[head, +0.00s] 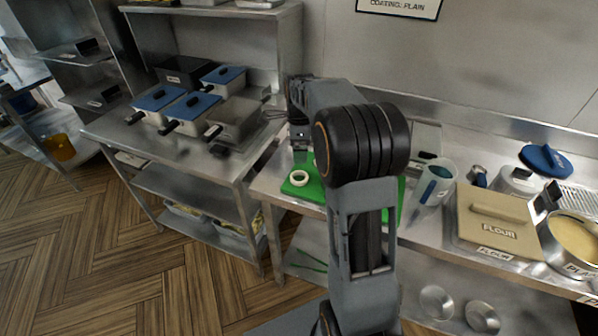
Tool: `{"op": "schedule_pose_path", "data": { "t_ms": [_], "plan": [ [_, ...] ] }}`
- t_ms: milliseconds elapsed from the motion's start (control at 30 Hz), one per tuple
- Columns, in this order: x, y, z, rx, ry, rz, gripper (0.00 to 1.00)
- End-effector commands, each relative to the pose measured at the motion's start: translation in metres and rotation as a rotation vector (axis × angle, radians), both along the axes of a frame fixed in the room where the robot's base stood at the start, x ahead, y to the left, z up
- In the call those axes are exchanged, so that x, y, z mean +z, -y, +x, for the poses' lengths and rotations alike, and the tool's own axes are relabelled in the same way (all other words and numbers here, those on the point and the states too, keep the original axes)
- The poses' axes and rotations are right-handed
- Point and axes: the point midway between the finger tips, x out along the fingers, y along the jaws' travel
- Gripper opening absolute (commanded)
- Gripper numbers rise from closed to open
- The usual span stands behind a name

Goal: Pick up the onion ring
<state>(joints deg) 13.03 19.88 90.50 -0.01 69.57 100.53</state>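The onion ring (299,178) is a small pale ring. It lies flat at the left part of a green cutting board (316,192) on the steel counter. My gripper (300,156) is just behind and above the ring in the picture, pointing down, and looks apart from it. The fingers are small and partly unclear, so their opening does not show. My arm hides the middle of the board.
To the right stand a tall grey-white container (434,182), a flour bin (495,220) and a batter bowl (575,240). A steel wall closes off the back.

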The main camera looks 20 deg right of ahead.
Motion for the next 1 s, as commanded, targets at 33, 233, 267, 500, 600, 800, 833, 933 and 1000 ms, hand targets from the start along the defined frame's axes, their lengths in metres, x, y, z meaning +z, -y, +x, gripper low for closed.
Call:
{"op": "schedule_pose_path", "data": {
  "t_ms": [33, 233, 267, 500, 600, 800, 833, 933, 1000],
  "plan": [
    [-0.010, 0.000, -0.001, -0.006, -0.007, 0.002, 0.94],
    [-0.045, -0.001, -0.001, -0.005, -0.005, 0.001, 0.94],
    [-0.050, -0.001, 0.000, -0.005, -0.005, 0.001, 0.94],
    [-0.070, -0.001, 0.000, -0.004, -0.002, 0.001, 0.94],
    [-0.074, 0.000, 0.000, -0.003, -0.003, 0.001, 0.94],
    [-0.098, 0.002, 0.004, -0.003, -0.005, 0.001, 0.94],
    [-0.102, 0.002, 0.005, -0.003, -0.005, 0.001, 0.94],
    [-0.114, 0.002, 0.005, -0.003, -0.004, 0.001, 0.94],
    [-0.120, 0.002, 0.005, -0.003, -0.003, 0.001, 0.94]
  ]
}}
